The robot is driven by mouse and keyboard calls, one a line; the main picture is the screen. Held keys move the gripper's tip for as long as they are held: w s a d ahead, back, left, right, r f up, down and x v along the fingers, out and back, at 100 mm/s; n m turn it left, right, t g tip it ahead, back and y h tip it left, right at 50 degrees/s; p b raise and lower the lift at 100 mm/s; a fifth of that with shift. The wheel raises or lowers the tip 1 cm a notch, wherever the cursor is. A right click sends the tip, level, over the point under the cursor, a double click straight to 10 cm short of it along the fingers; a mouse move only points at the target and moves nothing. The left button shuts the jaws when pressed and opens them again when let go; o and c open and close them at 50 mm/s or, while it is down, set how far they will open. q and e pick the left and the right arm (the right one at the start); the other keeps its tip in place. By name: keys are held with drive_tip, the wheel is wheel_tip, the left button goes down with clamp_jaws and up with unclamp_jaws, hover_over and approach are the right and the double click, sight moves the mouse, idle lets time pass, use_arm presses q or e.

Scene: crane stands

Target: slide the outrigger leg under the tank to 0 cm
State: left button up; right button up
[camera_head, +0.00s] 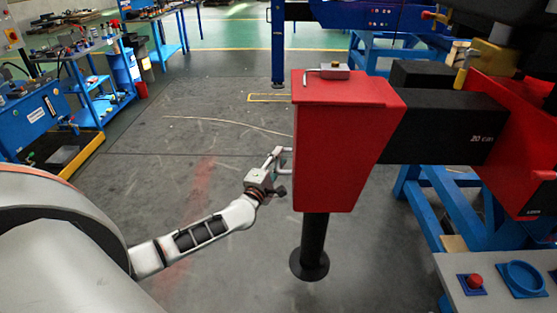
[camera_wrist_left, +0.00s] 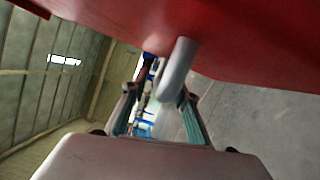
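The outrigger leg is a red box (camera_head: 335,150) on the end of a black horizontal beam (camera_head: 440,130) marked "20 cm". A black post with a round foot (camera_head: 309,264) hangs below it. A grey handle (camera_head: 287,160) sticks out of the box's left side. My left gripper (camera_head: 276,163) is at this handle. In the left wrist view its fingers (camera_wrist_left: 158,98) are apart, with the handle (camera_wrist_left: 178,68) between them, nearer the right finger; contact is unclear. I cannot clearly make out the tank. My right gripper is not in view.
A blue trestle (camera_head: 425,205) stands beneath the red frame (camera_head: 515,150) at right. A panel with a red button (camera_head: 474,281) is at the lower right. Blue benches (camera_head: 85,85) stand at left. The floor left of the leg is clear.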

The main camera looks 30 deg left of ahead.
use_arm(q)
clamp_jaws()
drive_tip(key=w+d, duration=0.5)
drive_tip(key=d, duration=0.4)
drive_tip(key=w+d+f, duration=0.1)
drive_tip(key=w+d, duration=0.4)
drive_tip(key=d, duration=0.4)
drive_tip(key=shift+w+b, duration=0.3)
drive_tip(key=shift+b, duration=0.1)
unclamp_jaws()
drive_tip(key=shift+s+a, duration=0.1)
drive_tip(key=shift+a+r, duration=0.1)
drive_tip(key=shift+r, duration=0.2)
